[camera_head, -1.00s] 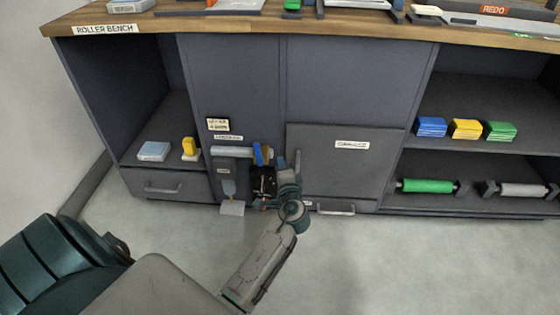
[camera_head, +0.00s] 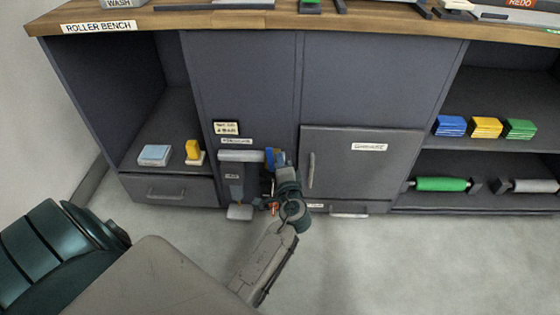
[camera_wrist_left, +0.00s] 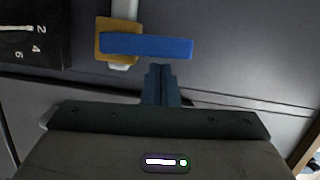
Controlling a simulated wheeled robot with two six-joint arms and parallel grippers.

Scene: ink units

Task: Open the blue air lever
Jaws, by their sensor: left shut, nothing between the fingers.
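The blue air lever (camera_head: 270,156) is low on the front of the grey cabinet, at the right end of a pale horizontal pipe (camera_head: 238,156). In the left wrist view the lever (camera_wrist_left: 160,47) is a flat blue bar on a brass-coloured valve body (camera_wrist_left: 104,40), lying crosswise to the pipe (camera_wrist_left: 125,10). My left gripper (camera_wrist_left: 160,70) is shut and empty, its fingertips right beside the middle of the bar. I cannot tell whether they touch it. In the head view the gripper (camera_head: 276,168) partly hides the lever.
A dark gauge (camera_wrist_left: 32,35) with numbers is beside the valve. A cabinet door (camera_head: 350,165) with a vertical handle (camera_head: 311,170) stands close right of my gripper. A grey unit (camera_head: 236,185) hangs under the pipe. The floor (camera_head: 400,260) in front is clear.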

